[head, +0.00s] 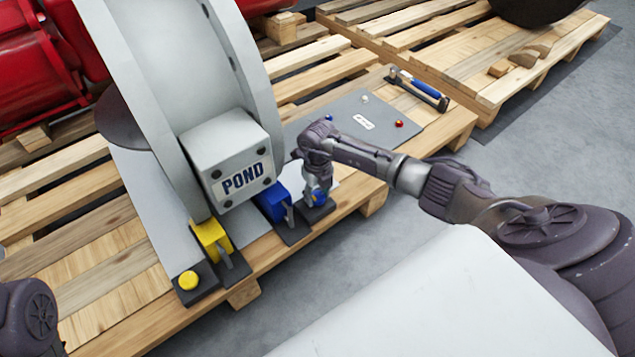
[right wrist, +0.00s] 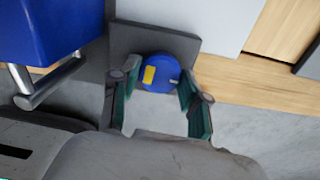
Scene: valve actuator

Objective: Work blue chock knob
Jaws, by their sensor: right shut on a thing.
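The blue chock knob (head: 319,196) sits on a dark base plate beside the blue chock (head: 272,201), at the front edge of the pallet. My right gripper (head: 317,187) reaches down over the knob and mostly hides it in the head view. In the right wrist view, the round blue knob (right wrist: 160,73) with a yellow mark lies between the two fingers of my right gripper (right wrist: 160,86), which is shut on it. The blue chock (right wrist: 52,30) with its metal bar shows at the upper left there. My left gripper is not in view.
A grey housing marked POND (head: 238,165) stands close to the left of my right gripper. A yellow chock (head: 212,238) with a yellow knob (head: 188,280) is farther left. A grey panel (head: 345,115) and a blue-handled tool (head: 420,88) lie behind.

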